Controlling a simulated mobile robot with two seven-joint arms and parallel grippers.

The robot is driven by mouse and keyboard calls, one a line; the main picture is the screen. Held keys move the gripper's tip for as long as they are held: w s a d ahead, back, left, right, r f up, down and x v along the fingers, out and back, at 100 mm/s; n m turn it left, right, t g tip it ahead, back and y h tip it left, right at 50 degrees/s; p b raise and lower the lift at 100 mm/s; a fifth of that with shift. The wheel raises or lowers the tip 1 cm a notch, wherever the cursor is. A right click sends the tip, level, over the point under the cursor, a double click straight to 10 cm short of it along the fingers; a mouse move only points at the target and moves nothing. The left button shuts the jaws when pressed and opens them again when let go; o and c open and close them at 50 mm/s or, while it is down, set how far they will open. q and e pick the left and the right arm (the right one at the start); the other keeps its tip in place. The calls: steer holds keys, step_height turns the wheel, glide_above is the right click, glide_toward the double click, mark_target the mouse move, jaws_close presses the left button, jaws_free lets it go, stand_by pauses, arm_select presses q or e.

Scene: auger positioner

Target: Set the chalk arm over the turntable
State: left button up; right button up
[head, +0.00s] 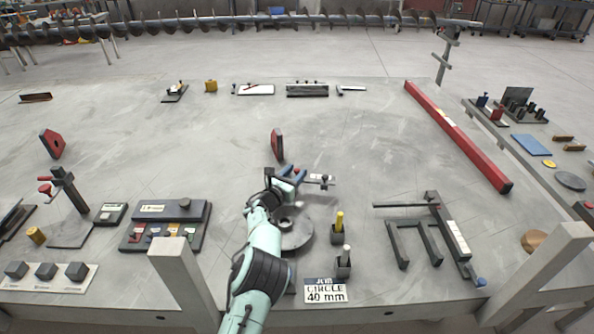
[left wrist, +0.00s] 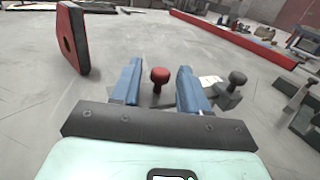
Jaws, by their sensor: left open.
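My left gripper (head: 290,174) is open, with its blue fingers on either side of a red round knob (left wrist: 159,75). In the left wrist view, a gap shows between the knob and each finger. The knob appears to belong to the small dark and pale arm (head: 320,180), likely the chalk arm, which carries a black knob (left wrist: 237,78) to the right of the fingers. My gripper hides part of this arm. The round grey turntable (head: 297,236) lies nearer, below the gripper in the head view, partly covered by my left arm. The right gripper is not in view.
A red hexagonal block (head: 277,144) stands just behind the gripper. Holders with yellow chalk (head: 339,222) and white chalk (head: 346,252) stand right of the turntable, behind a "CIRCLE 40 mm" sign (head: 325,291). A long red beam (head: 457,135) lies at right. The floor plate's middle is largely clear.

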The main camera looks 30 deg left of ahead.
arm_select(q)
steer(key=shift+w, duration=0.75)
jaws_close()
steer(key=shift+s+a, duration=0.1)
